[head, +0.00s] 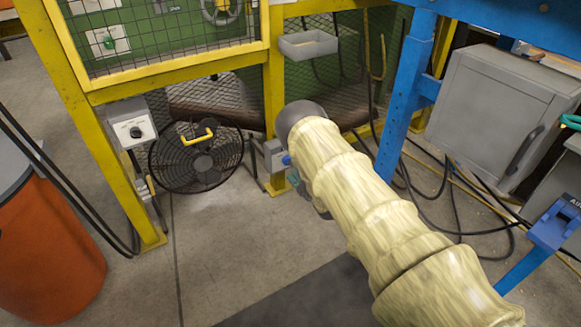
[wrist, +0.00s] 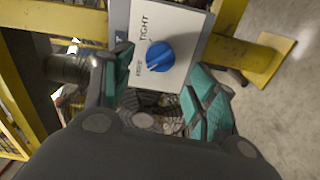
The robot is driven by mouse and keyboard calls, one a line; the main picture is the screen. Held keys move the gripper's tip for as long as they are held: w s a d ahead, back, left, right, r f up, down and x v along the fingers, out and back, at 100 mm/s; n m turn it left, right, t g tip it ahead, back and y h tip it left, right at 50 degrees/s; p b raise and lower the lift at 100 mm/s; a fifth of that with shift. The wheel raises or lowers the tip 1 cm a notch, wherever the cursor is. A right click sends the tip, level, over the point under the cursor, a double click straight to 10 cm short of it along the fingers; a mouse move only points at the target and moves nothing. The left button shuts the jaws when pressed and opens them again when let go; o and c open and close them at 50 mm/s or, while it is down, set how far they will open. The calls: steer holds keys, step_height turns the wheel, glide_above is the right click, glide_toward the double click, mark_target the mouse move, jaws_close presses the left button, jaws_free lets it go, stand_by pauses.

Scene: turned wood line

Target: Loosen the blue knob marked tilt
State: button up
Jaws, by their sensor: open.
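The blue knob (wrist: 160,56) sits on a pale plate (wrist: 140,88) in the wrist view. Large letters beside it appear to read "TIGHT"; smaller lettering is not legible. In the head view, the blue knob (head: 286,160) shows on a small grey box (head: 273,148) on a yellow post, partly hidden by my arm. My gripper (wrist: 162,72) is open, with a teal-padded finger on each side of the knob in the picture. Nothing is held. I cannot tell whether the fingers touch the knob. In the head view my arm mostly hides the gripper.
A white box with a black knob (head: 136,132) is on the left yellow post. A black fan (head: 200,160) stands between the posts. An orange drum (head: 45,240) is at left. Cables (head: 450,235) lie on the floor near a grey cabinet (head: 495,115).

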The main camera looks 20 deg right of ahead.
steer(key=s+d, duration=0.1)
steer(key=s, duration=0.6)
steer(key=shift+d, duration=0.15)
steer(key=shift+f, duration=0.1)
steer(key=s+a+f+m+g+h, duration=0.15)
steer(key=s+f+m+g, duration=0.35)
steer(key=s, duration=0.6)
steer(key=s+f+m+g+h, duration=0.3)
steer(key=s+f+m, duration=0.3)
steer(key=s, duration=0.5)
steer(key=s+a+r+m+g, duration=0.1)
steer(key=s+a+m+g, duration=0.2)
steer(key=s, duration=0.8)
steer(key=s+a+r+m+g+y, duration=0.1)
steer(key=s+a+r+m+g, duration=0.2)
steer(key=s, duration=0.7)
steer(key=s+a+m+g, duration=0.3)
steer(key=s+a+g, duration=0.1)
steer(key=s, duration=0.7)
step_height(320, 180, up, 37)
steer(key=p, duration=3.7)
steer(key=shift+w+r+n+p, duration=0.15)
steer(key=shift+w+n+p, duration=0.15)
steer(key=shift+p, duration=0.1)
